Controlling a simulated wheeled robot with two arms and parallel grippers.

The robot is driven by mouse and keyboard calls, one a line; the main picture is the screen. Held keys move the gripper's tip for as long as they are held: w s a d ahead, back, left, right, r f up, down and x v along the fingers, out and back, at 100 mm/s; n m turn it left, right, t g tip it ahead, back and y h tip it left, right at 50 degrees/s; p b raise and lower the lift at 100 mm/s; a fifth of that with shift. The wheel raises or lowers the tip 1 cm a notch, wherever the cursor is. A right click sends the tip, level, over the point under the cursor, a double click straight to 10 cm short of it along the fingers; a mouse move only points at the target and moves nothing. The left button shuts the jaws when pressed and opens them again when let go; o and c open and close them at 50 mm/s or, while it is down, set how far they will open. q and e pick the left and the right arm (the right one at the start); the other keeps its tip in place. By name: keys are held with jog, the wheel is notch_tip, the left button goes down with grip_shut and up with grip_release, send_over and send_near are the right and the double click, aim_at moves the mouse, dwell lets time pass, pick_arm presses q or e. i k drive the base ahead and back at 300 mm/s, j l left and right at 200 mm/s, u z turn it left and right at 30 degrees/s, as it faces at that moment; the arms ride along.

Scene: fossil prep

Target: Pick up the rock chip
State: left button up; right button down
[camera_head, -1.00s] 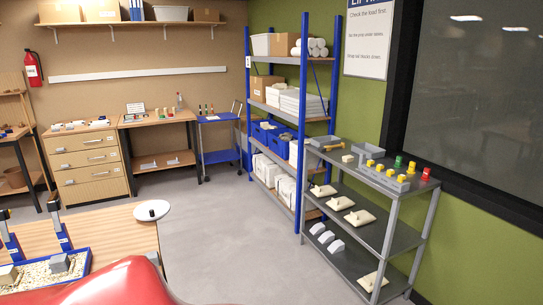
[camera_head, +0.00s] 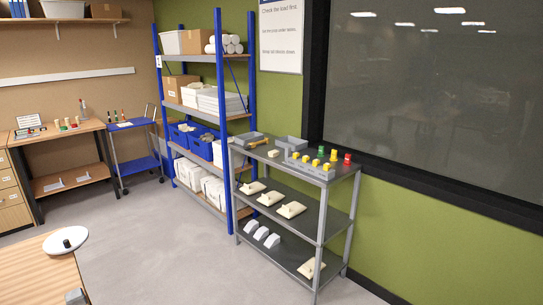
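Nothing else in view is clearly a rock chip. Neither of my grippers can be made out. A small grey piece (camera_head: 76,297) shows at the bottom edge by the wooden table, cut off and too partial to identify.
The wooden table (camera_head: 35,275) with a white disc (camera_head: 65,240) is at lower left. Blue-post shelving (camera_head: 250,120) stands behind the grey rack. A blue cart (camera_head: 138,165) and a workbench (camera_head: 65,135) are at the back left. The floor (camera_head: 165,250) between is clear.

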aim_at(274, 154)
jog(key=i+j, duration=0.15)
jog(key=i, duration=0.35)
jog(key=i+j+z, duration=0.1)
jog(key=i, duration=0.45)
jog(key=i+j, duration=0.2)
jog(key=i, duration=0.3)
jog(key=i+j+z, duration=0.15)
jog(key=i, duration=0.35)
